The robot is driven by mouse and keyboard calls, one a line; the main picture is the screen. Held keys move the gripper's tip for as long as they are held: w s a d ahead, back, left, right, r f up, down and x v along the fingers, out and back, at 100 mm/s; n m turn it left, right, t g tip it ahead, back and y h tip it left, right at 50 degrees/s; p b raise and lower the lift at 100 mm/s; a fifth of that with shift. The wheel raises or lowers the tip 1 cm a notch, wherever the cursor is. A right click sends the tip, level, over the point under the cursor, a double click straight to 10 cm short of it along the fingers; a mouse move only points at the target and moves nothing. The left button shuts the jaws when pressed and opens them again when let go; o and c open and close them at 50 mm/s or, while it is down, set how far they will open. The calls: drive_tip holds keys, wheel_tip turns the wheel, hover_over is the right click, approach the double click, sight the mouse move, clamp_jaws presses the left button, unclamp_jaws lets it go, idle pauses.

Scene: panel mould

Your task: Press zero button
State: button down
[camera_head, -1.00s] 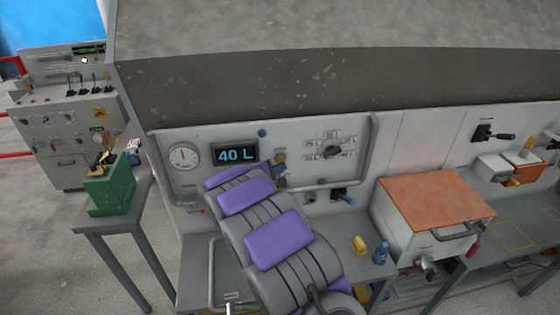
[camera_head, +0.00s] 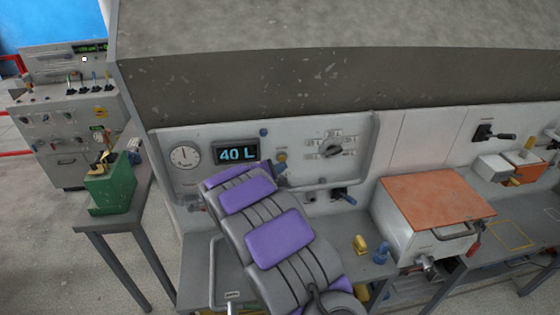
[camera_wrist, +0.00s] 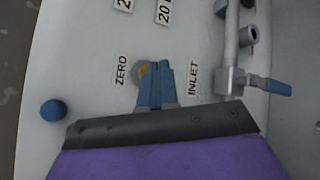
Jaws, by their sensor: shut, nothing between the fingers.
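The zero button is a round yellow button (camera_wrist: 142,74) beside the ZERO label (camera_wrist: 121,71) on the white panel. In the head view the button (camera_head: 282,157) shows just above my gripper. My gripper (camera_wrist: 156,66) has blue fingers, shut and empty, with the tips at the button's edge and covering part of it. I cannot tell whether they touch it. My gripper (camera_head: 279,168) is small in the head view, at the end of my purple-padded arm. The display (camera_head: 237,154) reads 40 L.
A blue knob (camera_wrist: 53,110) is left of the button in the wrist view. An INLET label (camera_wrist: 193,78) and a pipe with a blue-handled valve (camera_wrist: 262,83) are right. A gauge (camera_head: 184,156) and a rotary dial (camera_head: 331,149) flank the display. An orange-topped box (camera_head: 437,199) stands right.

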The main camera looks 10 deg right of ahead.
drive_tip(key=shift+d, duration=0.5)
drive_tip(key=shift+a, duration=0.3)
drive_tip(key=shift+w+r, duration=0.1)
drive_tip(key=shift+w, duration=0.05)
drive_tip(key=shift+w+d, duration=0.2)
drive_tip(key=shift+w, duration=0.05)
drive_tip(key=shift+a, duration=0.1)
